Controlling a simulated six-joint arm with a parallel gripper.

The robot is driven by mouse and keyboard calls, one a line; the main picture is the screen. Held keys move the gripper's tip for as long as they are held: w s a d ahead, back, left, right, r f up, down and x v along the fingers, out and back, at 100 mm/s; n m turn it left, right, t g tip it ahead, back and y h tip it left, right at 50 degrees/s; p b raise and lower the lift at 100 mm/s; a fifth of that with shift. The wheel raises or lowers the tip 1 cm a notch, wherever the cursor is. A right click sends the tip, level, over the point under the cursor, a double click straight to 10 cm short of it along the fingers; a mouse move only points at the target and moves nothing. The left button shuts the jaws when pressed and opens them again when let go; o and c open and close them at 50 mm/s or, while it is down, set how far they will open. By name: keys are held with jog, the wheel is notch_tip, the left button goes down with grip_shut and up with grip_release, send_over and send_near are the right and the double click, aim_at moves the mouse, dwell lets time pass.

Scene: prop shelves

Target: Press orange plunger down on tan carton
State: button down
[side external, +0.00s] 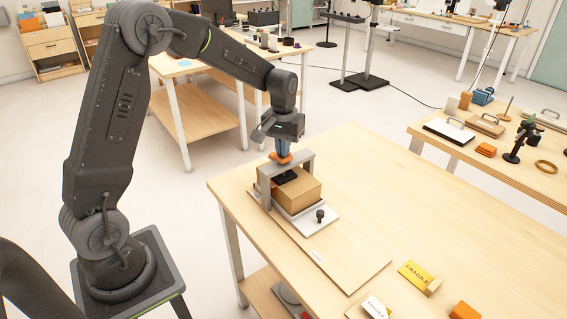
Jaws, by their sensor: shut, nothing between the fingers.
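The tan carton (304,192) sits under a grey metal frame (306,161) near the left edge of the table. The orange plunger (280,157) is at the top of the frame, directly under my gripper (281,150). My gripper points down with its fingers shut and empty, at or just above the plunger; I cannot tell whether they touch. A black pad (287,176) under the frame is low, at the carton's top; whether it touches the carton is unclear.
A white base plate (322,224) with a black knob (320,214) and a wooden board (362,270) lie in front of the carton. A yellow fragile label block (420,276), a white stamp-like item (375,308) and an orange block (464,311) lie nearer. The table's right side is clear.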

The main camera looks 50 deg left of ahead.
jog(key=shift+f, duration=0.1)
jog(key=shift+r, duration=3.65)
jog(key=shift+s+d+r, duration=0.1)
jog(key=shift+r, duration=0.1)
jog(key=s+d+r+m+t, duration=0.3)
jog(key=s+d+r, duration=0.4)
jog(key=s, duration=0.3)
jog(key=s+d+f+m+t, duration=0.1)
jog(key=s+d+m+t, duration=0.1)
jog(key=s, duration=1.1)
jog(key=d+m, duration=0.1)
jog(key=d, duration=0.1)
jog(key=shift+s+d+f+t, duration=0.15)
jog(key=shift+s+d+t, duration=0.15)
jog(key=shift+d, duration=0.05)
